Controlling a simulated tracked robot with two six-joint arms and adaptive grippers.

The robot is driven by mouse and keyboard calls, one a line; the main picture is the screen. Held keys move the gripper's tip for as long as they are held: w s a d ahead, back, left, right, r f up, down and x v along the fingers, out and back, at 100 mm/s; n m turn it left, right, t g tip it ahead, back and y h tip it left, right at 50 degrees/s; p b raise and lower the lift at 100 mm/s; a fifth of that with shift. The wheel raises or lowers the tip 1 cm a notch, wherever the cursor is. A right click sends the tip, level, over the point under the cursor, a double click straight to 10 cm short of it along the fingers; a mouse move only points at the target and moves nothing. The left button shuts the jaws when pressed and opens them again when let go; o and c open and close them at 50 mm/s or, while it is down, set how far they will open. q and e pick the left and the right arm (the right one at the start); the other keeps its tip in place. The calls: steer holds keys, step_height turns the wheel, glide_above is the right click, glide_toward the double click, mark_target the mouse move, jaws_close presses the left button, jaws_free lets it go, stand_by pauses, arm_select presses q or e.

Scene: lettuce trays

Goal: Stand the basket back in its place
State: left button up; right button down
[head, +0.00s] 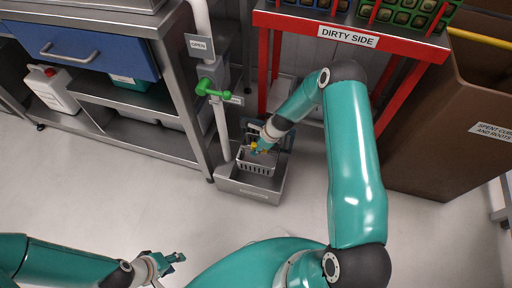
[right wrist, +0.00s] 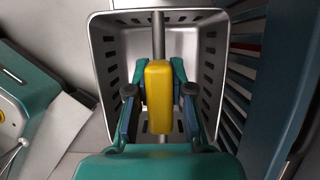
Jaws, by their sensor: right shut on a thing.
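The grey slotted basket (head: 262,168) is at the grey floor box (head: 236,186), below the pipe with the green valve. In the right wrist view the basket (right wrist: 104,60) surrounds the fingers, and a bar with a yellow grip (right wrist: 158,84) crosses it. My right gripper (head: 258,149) is shut on this yellow grip, with a finger on each side of it. The basket's underside and how deep it sits in the box are hidden. My left gripper (head: 172,262) is empty over the floor at the bottom left, its fingers seemingly apart.
A red table (head: 352,38) labelled "DIRTY SIDE" stands behind my right arm. A brown bin (head: 440,130) is at the right. A metal bench (head: 150,143) with shelves stands left of the floor box. A green valve handle (head: 212,90) sticks out above. The front floor is clear.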

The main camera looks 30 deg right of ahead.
steer(key=shift+s+d+f+b, duration=0.1)
steer(key=shift+d+f+b, duration=0.15)
steer(key=shift+f+b, duration=0.6)
steer(key=shift+f, duration=0.1)
steer(key=shift+f, duration=0.25)
step_height(320, 180, down, 17)
steer(key=b, duration=1.4)
steer(key=shift+f, duration=0.5)
steer(key=shift+c, duration=2.3)
jaws_free()
